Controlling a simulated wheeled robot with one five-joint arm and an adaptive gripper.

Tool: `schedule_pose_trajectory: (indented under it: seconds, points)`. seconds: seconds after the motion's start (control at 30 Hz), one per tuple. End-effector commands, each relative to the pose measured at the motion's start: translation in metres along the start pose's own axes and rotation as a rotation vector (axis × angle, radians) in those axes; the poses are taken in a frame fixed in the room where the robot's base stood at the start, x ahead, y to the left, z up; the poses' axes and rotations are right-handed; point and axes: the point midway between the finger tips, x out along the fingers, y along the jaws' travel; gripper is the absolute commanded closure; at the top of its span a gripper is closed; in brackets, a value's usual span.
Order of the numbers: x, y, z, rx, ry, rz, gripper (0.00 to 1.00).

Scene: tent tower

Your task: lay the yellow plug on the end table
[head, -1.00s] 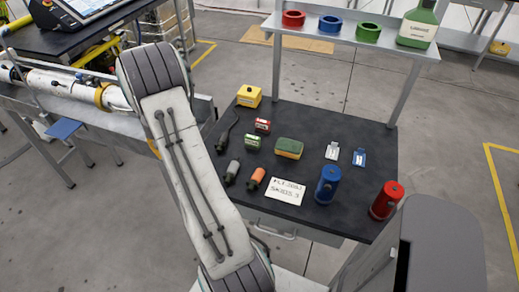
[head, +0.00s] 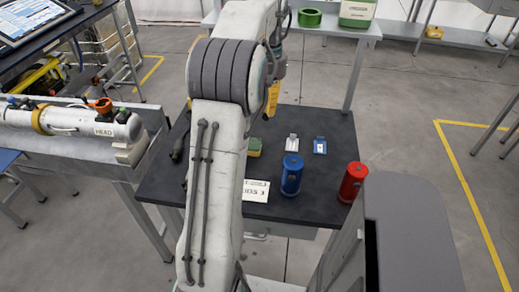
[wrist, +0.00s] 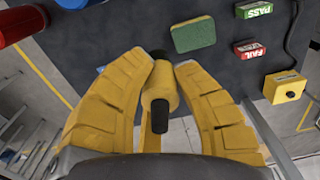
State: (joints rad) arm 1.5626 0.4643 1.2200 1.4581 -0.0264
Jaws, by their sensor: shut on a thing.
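The yellow plug (wrist: 159,88) is a short yellow cylinder with dark ends. My gripper (wrist: 160,66) has its yellow fingers closed around it in the wrist view. In the head view my gripper (head: 273,97) shows partly behind my arm, over the dark-topped table (head: 322,183), and the plug cannot be made out there. The tabletop also shows beneath the plug in the wrist view (wrist: 220,68), with a gap between them. No label shows which table is the end table.
A blue cylinder (head: 291,175) and a red cylinder (head: 353,182) stand at the table's front right.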

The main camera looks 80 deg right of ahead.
Motion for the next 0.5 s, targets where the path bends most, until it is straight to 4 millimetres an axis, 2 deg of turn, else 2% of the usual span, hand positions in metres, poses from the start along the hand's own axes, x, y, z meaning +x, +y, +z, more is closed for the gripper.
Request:
schedule_pose_trajectory:
  seconds: [0.03,0.13,0.4,0.47,0.5]
  points:
    - [-0.008,0.017,0.009,0.033,0.005,0.000,1.00]
    - [-0.021,0.035,0.034,0.059,0.002,0.000,1.00]
    - [-0.025,0.034,0.089,0.008,0.000,0.000,1.00]
    - [-0.020,0.033,0.100,-0.009,0.000,0.000,1.00]
    - [-0.008,0.032,0.107,-0.020,-0.002,0.000,1.00]
